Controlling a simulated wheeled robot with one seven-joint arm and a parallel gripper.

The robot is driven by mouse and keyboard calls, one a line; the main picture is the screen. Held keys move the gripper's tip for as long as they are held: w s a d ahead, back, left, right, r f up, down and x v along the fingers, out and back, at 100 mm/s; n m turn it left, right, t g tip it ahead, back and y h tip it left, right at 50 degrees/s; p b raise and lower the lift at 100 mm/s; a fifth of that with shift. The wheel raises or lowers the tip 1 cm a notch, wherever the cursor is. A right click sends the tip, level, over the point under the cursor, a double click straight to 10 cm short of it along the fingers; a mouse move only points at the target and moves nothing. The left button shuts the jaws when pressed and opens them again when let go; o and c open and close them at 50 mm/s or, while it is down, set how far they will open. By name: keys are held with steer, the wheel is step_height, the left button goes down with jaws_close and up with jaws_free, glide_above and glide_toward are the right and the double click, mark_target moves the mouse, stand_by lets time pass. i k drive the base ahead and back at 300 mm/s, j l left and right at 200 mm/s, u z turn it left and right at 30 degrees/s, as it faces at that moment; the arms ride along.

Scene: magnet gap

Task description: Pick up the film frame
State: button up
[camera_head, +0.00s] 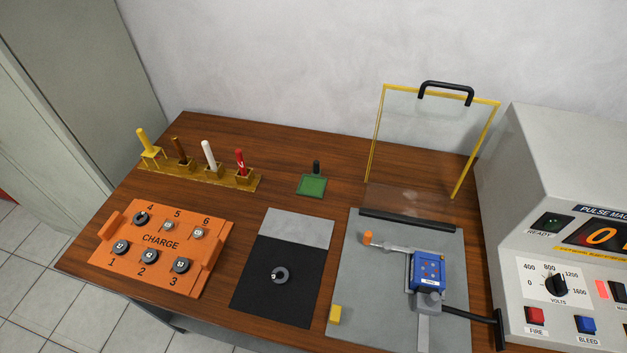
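The film frame appears to be the small flat green square (312,186) with a short black upright handle (316,167) at its back edge. It lies on the brown wooden table (345,180), behind the black and grey mat. Nothing covers it and its handle stands free. My gripper is not in view.
Left of it stands a brass rack (215,178) with coloured-handled tools, and nearer, an orange CHARGE tray (165,245) with several round pieces. A black-and-grey mat (295,260) bears a dark ring (280,275). Right are a clear yellow-edged shield (430,130), a blue device (428,270) and a grey console (550,170).

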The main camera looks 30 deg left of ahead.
mark_target(312, 185)
steer(key=i+j+u, duration=0.15)
steer(key=j, duration=0.3)
steer(key=i+j+u, duration=0.15)
steer(key=i+j, duration=0.15)
steer(key=j, duration=0.15)
steer(key=i+j+u, duration=0.15)
steer(key=j, duration=0.25)
steer(key=i, duration=0.1)
